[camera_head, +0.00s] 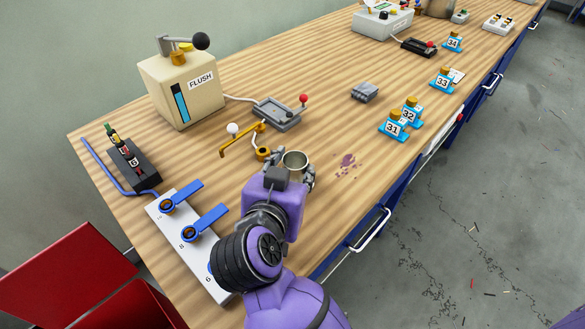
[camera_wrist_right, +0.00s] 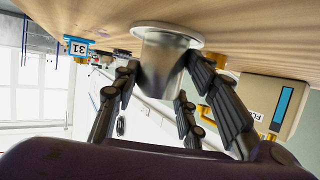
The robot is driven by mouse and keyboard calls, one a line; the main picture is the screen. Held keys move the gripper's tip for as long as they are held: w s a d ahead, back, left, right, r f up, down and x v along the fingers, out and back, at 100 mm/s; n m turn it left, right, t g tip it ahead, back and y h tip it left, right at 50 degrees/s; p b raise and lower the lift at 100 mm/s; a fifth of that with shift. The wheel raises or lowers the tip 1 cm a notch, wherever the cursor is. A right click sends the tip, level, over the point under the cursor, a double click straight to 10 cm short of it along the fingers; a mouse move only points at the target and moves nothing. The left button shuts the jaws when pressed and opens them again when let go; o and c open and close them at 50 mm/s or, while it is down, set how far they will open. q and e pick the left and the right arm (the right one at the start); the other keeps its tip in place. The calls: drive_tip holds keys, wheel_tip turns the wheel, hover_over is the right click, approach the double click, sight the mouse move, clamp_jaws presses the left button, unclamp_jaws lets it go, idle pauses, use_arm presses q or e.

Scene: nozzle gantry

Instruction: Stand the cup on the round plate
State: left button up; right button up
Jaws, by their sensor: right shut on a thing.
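A silvery metal cup (camera_head: 295,160) stands between the fingers of my right gripper (camera_head: 294,170), with its open mouth facing up. In the right wrist view, where the table is at the top, the cup (camera_wrist_right: 163,62) is between the dark fingers of the gripper. The round white plate (camera_wrist_right: 192,39) shows there at the cup's base. The cup looks upright and over the plate; I cannot tell for sure whether it touches. The plate is mostly hidden in the head view. My left gripper is not in view.
A brass nozzle arm (camera_head: 239,140) stands close left of the cup. A white panel with blue levers (camera_head: 181,235) lies left of my arm. A FLUSH box (camera_head: 182,88) stands behind. Purple stains (camera_head: 346,161) and numbered blue stands (camera_head: 394,127) are to the right.

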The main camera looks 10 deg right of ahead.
drive_tip(key=o, duration=1.2)
drive_tip(key=shift+r, duration=0.1)
drive_tip(key=shift+s+a+r, duration=0.15)
drive_tip(key=shift+s, duration=0.15)
drive_tip(key=v, duration=1.1)
drive_tip(key=shift+p, duration=0.3)
